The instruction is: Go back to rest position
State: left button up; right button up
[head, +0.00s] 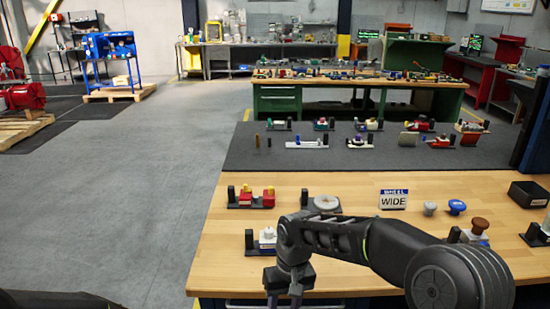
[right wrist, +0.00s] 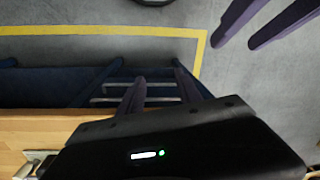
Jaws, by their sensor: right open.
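My right arm reaches in from the right over the front of the wooden workbench (head: 225,255) in the head view. Its gripper (head: 284,291) hangs pointing down near the bench's front edge, with its fingers apart and nothing seen between them. In the right wrist view, dark fingers stand over the bench edge and the blue frame below it. Two more dark bars show at the upper right there; I cannot tell what they belong to. My left gripper is not seen in the head view; only a dark shape shows at the lower left corner.
Valve parts on the bench include a red one (head: 264,199), a round pale one (head: 326,202) and a white one (head: 267,237) close beside my right forearm. The floor left of the bench is clear.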

jog(key=s+d+f+y+b, duration=0.1)
jog(key=s+f, duration=0.3)
jog(key=f, duration=0.9)
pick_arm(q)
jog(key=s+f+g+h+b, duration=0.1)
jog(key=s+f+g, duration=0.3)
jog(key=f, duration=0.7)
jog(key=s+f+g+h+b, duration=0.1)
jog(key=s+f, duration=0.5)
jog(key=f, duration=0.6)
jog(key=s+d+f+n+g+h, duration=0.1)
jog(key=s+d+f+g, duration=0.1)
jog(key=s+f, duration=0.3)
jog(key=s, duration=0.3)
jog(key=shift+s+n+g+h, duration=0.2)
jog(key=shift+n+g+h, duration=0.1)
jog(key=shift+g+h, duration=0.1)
pick_arm(e)
jog(key=s+d+f+m+y, duration=0.1)
jog(key=s+d+f+m, duration=0.1)
jog(key=s+f, duration=0.6)
jog(key=s+d+f+m, duration=0.2)
jog(key=s+f+m, duration=0.1)
jog(key=s+f, duration=0.6)
jog(key=s, duration=0.4)
jog(key=shift+s+d+t+y, duration=0.3)
jog(key=shift+t+y, duration=0.1)
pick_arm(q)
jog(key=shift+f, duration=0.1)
